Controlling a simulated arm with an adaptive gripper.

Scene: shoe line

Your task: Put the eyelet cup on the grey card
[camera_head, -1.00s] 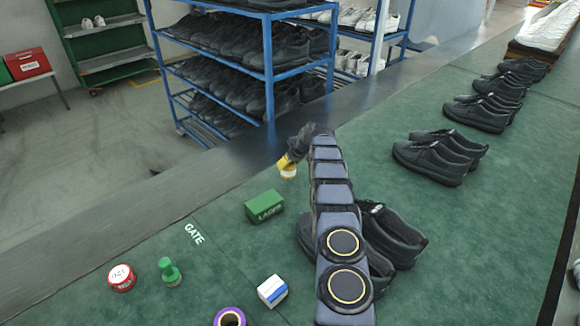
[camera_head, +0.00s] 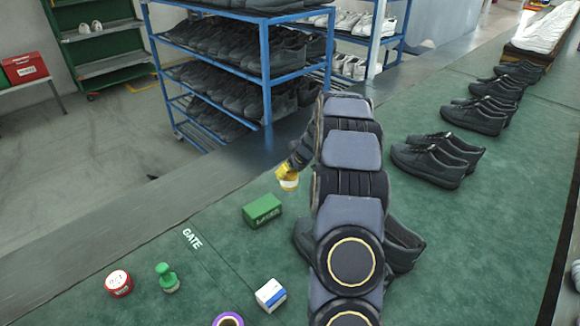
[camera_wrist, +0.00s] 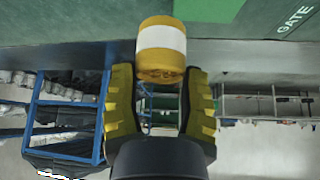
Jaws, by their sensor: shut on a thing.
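The eyelet cup, taken to be the small yellow cylinder with a white band (camera_head: 289,183), is at the end of my arm, left of the arm links in the head view. My gripper (camera_head: 286,173) is shut on it. In the wrist view, the cup (camera_wrist: 162,50) sits at the tips of the yellow-padded fingers, against the green belt and grey edge behind. I cannot tell its exact height. I cannot make out the grey card in either view; my arm hides part of the belt.
A green box (camera_head: 262,211) is on the belt below the cup. A red tin (camera_head: 119,283), a green stamp (camera_head: 168,278), a blue-white box (camera_head: 271,295) and a purple roll (camera_head: 228,320) lie nearer. Black shoes (camera_head: 436,160) are at right. A blue rack (camera_head: 268,75) stands behind.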

